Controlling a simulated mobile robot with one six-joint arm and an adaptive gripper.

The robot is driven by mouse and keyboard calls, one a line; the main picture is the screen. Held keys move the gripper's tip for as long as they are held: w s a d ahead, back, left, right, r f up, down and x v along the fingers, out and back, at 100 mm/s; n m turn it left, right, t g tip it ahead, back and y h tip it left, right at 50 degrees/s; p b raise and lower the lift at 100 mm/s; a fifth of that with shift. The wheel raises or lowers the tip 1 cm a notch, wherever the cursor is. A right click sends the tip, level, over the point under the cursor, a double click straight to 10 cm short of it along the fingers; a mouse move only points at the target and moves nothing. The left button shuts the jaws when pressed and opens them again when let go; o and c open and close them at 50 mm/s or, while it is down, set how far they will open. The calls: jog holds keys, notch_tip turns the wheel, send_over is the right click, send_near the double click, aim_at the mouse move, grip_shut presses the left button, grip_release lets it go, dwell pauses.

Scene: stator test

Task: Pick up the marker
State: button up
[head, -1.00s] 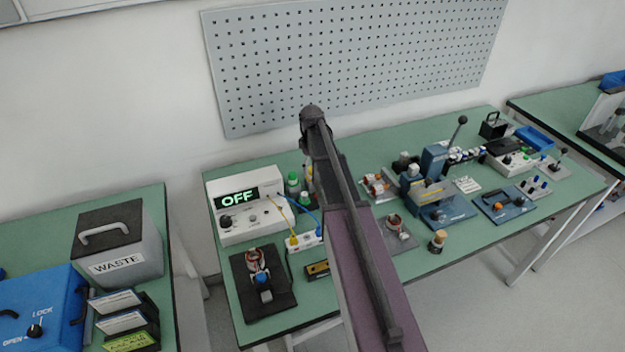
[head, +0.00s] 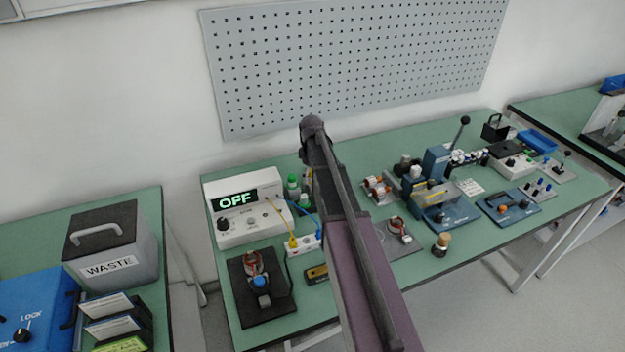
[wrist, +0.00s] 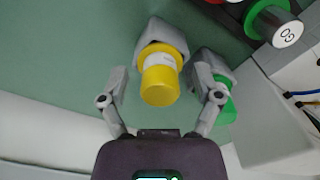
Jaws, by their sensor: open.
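In the wrist view a yellow cylinder (wrist: 160,83) with a white label band points its end toward the camera; it looks like the marker, though I cannot be sure. My gripper (wrist: 185,52) is open, with its fingers on either side of the line to the yellow cylinder. A green cylinder (wrist: 223,100) is just behind the right finger. In the head view my arm hides the gripper and the yellow cylinder.
A red and a green-capped item (wrist: 272,20) are at the wrist view's upper right. A press (head: 437,165) stands right of my arm. A pegboard (head: 350,60) hangs behind the green bench (head: 375,288).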

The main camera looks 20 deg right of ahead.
grip_shut()
jog(key=shift+r, duration=0.2)
dwell(0.3)
notch_tip(320, 180, up, 10)
jog(key=p, duration=1)
jog(key=shift+f, duration=0.15)
dwell(0.6)
